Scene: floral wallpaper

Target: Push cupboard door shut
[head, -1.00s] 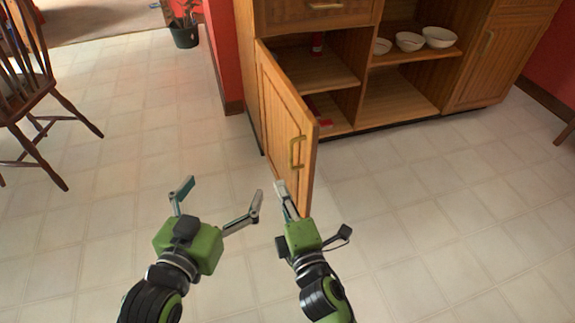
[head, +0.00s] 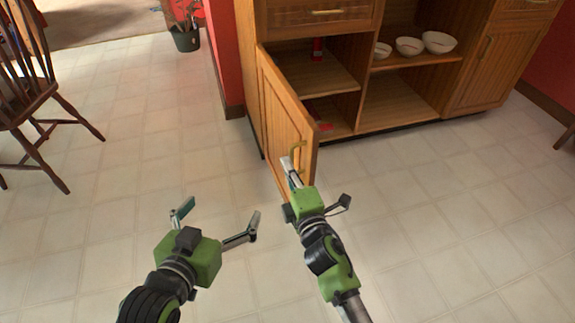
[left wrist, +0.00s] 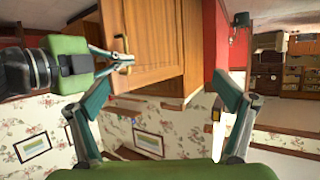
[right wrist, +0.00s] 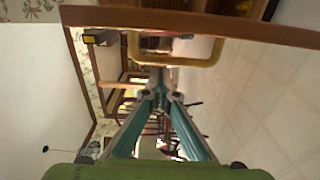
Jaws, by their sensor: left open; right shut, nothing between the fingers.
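The wooden cupboard door (head: 283,108) stands open, swung out toward me from the left compartment of the cupboard (head: 400,103). Its brass handle (head: 301,150) is near the free edge. My right gripper (head: 292,172) is shut and empty, with its fingertips at the door's free end just below the handle; I cannot tell if they touch it. In the right wrist view the handle (right wrist: 180,63) shows just beyond the closed fingertips. My left gripper (head: 216,214) is open and empty, left of the door and nearer me. The door also shows in the left wrist view (left wrist: 153,45).
A red item (head: 317,49) stands in the open compartment. White bowls (head: 408,46) sit on the middle shelf. A wooden chair (head: 30,95) is at the left, and a potted plant (head: 186,40) stands behind. The tiled floor (head: 430,215) around the door is clear.

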